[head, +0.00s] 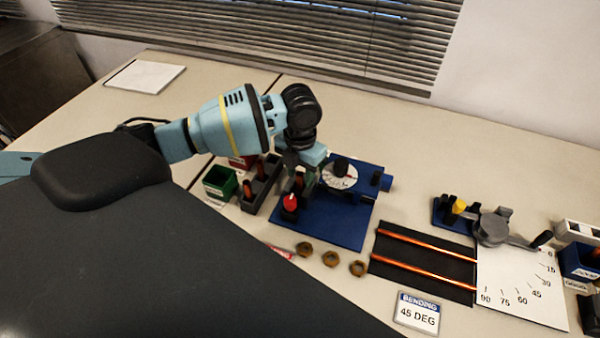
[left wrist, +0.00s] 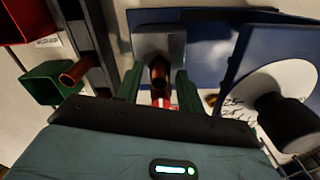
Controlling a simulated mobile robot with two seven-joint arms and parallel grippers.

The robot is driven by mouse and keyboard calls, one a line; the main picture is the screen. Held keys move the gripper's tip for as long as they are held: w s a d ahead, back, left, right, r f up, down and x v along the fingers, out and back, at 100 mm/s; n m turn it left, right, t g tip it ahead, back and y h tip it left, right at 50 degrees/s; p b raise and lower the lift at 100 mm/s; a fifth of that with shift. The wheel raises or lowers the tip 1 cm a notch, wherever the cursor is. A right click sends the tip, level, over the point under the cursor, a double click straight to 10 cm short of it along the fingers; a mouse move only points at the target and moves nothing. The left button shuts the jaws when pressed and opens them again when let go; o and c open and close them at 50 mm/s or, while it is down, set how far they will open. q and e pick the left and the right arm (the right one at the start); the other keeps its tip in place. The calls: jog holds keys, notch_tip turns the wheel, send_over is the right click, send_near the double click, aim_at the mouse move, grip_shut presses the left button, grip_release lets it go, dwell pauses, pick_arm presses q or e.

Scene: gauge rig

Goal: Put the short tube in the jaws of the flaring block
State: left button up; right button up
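A short copper tube (left wrist: 160,72) stands at the grey flaring block (left wrist: 160,42) in the left wrist view, its open end towards the camera. How deep it sits in the jaws is hidden. My left gripper (left wrist: 159,88) has one finger on each side of the tube, with a visible gap on both sides. In the head view my left gripper (head: 299,178) is low over the blue base plate (head: 345,228), just behind a red-topped knob (head: 290,202). My right gripper is not in view.
Left of the plate stand a dark rack (head: 262,190) with copper tubes and a green bin (head: 220,182). A white dial (head: 339,176) is close on the right. Several brass nuts (head: 331,258) lie in front; long copper tubes (head: 425,268) lie on a black mat.

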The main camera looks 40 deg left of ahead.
pick_arm(q)
notch_tip(320, 180, up, 13)
jog(key=shift+f+p, duration=0.15)
jog(key=shift+p, duration=0.2)
dwell(1.2)
